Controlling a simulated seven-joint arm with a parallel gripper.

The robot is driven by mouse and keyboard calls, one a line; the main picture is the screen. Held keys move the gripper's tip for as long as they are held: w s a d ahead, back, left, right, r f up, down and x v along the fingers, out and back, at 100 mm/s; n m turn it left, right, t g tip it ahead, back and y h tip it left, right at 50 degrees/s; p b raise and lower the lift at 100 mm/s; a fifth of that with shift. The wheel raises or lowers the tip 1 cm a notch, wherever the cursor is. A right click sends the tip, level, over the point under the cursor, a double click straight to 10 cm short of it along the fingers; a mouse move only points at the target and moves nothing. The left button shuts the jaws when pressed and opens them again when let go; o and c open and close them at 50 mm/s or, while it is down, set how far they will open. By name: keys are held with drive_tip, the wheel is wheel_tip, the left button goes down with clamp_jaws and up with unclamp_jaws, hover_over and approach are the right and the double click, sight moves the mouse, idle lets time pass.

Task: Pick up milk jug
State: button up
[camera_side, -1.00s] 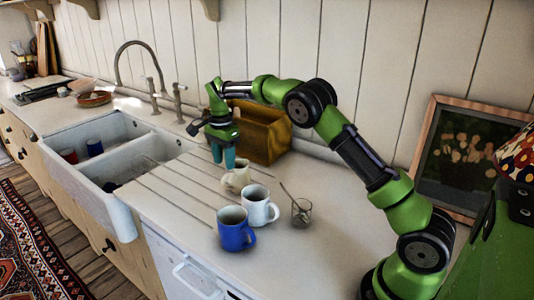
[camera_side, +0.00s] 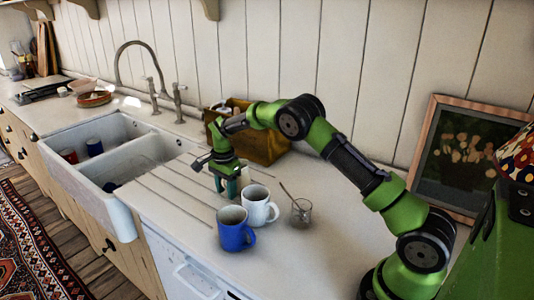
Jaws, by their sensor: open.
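The milk jug looks to be the small cream jug (camera_side: 244,177) on the ribbed drainboard, just behind the white mug. Most of it is hidden by my gripper in the side view. My green gripper (camera_side: 226,188) points down with its teal fingers open, low at the jug. I cannot tell whether the fingers are around the jug or in front of it, or whether they touch it.
A white mug (camera_side: 258,206) and a blue mug (camera_side: 235,230) stand close in front of my gripper. A glass with a spoon (camera_side: 301,212) is to the right. A wooden box (camera_side: 268,140) stands behind by the wall. The double sink (camera_side: 130,200) is at left.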

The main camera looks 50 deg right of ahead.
clamp_jaws()
drive_tip(key=shift+r, duration=0.3)
idle(0.3)
